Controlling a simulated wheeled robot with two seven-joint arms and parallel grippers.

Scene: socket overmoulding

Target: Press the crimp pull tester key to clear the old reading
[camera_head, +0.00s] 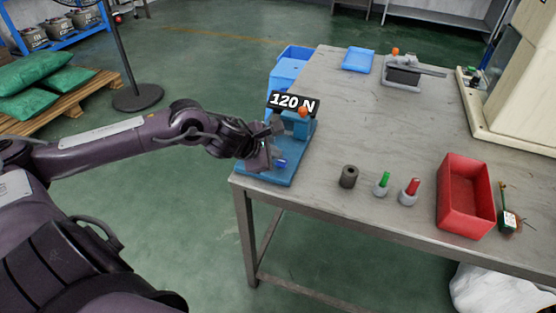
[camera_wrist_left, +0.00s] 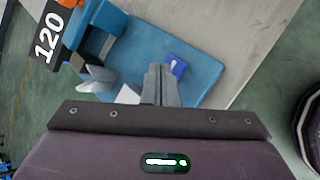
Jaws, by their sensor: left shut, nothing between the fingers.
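The crimp pull tester is a blue device at the table's near left corner, with its base plate (camera_head: 288,176) flat on the table and a black display (camera_head: 293,103) reading "120 N". An orange knob (camera_head: 303,112) sits by the display. A small bright blue key (camera_head: 281,163) is on the base plate; it also shows in the left wrist view (camera_wrist_left: 178,68). My left gripper (camera_head: 272,160) is over the base plate, close beside the key. In the left wrist view its fingers (camera_wrist_left: 161,72) are together and empty, just left of the key; contact cannot be told. My right gripper is not in view.
On the table (camera_head: 390,130) stand a dark cylinder (camera_head: 348,177), green-topped (camera_head: 382,184) and red-topped (camera_head: 409,192) pieces, and a red bin (camera_head: 466,196). A blue tray (camera_head: 358,60) and a grey device (camera_head: 405,75) are at the back. The table's middle is clear.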

